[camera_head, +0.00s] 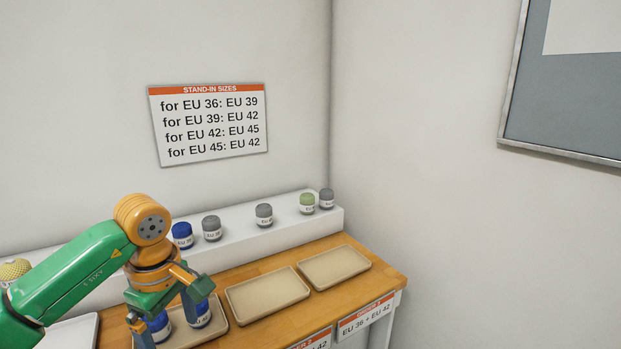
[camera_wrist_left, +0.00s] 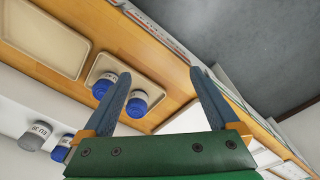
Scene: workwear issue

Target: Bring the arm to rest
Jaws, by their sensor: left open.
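My left arm comes in from the left. Its gripper (camera_head: 168,312) is open over the left part of the wooden table, and its spread fingers also show in the wrist view (camera_wrist_left: 160,72). Two blue rounded items with white labels, a left one (camera_head: 159,327) and a right one (camera_head: 200,315), stand in a beige tray (camera_head: 217,323) by the fingers. The wrist view shows both items (camera_wrist_left: 103,86) (camera_wrist_left: 138,102) in the tray, with nothing visibly gripped. The arm partly hides the tray and the left blue item. My right gripper is not in view.
Two empty beige trays (camera_head: 267,294) (camera_head: 334,267) lie to the right on the table (camera_head: 357,290). Behind is a white ledge (camera_head: 235,247) with blue, grey and green labelled items, and a yellow one (camera_head: 14,270) at far left. A stand-in sizes sign (camera_head: 209,125) hangs above.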

